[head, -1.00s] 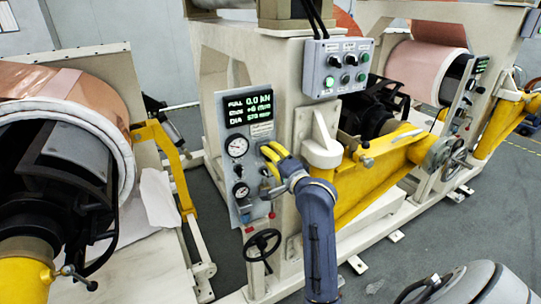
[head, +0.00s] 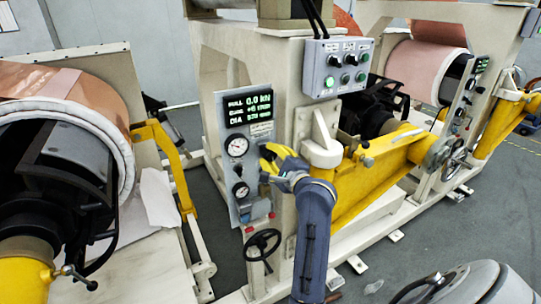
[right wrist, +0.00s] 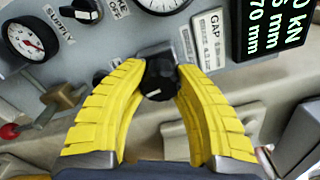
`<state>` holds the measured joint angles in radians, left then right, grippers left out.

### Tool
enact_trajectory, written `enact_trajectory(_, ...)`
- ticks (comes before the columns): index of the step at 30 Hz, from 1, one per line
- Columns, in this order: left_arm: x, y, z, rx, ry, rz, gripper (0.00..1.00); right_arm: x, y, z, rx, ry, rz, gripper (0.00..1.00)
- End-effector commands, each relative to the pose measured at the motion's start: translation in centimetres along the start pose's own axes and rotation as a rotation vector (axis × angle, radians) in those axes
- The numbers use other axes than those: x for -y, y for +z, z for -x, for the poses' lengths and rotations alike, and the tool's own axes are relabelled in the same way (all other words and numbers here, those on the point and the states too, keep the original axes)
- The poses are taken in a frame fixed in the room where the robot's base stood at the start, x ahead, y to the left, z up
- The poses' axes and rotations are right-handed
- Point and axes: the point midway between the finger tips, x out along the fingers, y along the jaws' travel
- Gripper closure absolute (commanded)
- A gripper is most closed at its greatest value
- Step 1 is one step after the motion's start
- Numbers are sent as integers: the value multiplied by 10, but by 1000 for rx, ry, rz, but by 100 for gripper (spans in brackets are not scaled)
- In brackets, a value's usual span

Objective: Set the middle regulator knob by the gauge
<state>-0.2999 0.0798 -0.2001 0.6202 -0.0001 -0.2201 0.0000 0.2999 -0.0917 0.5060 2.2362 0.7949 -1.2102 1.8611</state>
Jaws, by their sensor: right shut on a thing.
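The control panel (head: 229,207) carries an upper gauge (head: 237,147) and a lower gauge (head: 241,190), both white-faced. My right gripper (head: 266,160), with yellow fingers, is at the panel's right side beside the gauges. In the right wrist view its two fingers close around a black knob (right wrist: 158,78) with a white mark. The fingers touch the knob from both sides. Another black knob (right wrist: 88,10) sits by the SUPPLY label, beside a gauge (right wrist: 28,38) with a red mark. A second gauge (right wrist: 163,3) is cut by the top edge. My left gripper is not in view.
A green-lit display (head: 249,107) is above the gauges. A black handwheel (head: 262,244) is below the panel. A grey button box (head: 337,68) and a yellow arm (head: 375,175) stand to the right. A copper roll (head: 70,92) is at left.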

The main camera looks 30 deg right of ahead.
Motion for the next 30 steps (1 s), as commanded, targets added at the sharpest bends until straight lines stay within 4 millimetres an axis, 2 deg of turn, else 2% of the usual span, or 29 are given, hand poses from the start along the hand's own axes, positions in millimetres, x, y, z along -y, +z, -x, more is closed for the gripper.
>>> enact_trajectory(17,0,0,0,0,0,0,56,3,-3,0,-6,-6,-29,100)
enact_trajectory(18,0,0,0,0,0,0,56,3,-3,0,-6,-6,-29,69)
enact_trajectory(25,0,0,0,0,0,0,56,1,-2,0,-4,-2,-29,42)
enact_trajectory(30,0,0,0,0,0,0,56,0,-1,0,-3,0,-29,41)
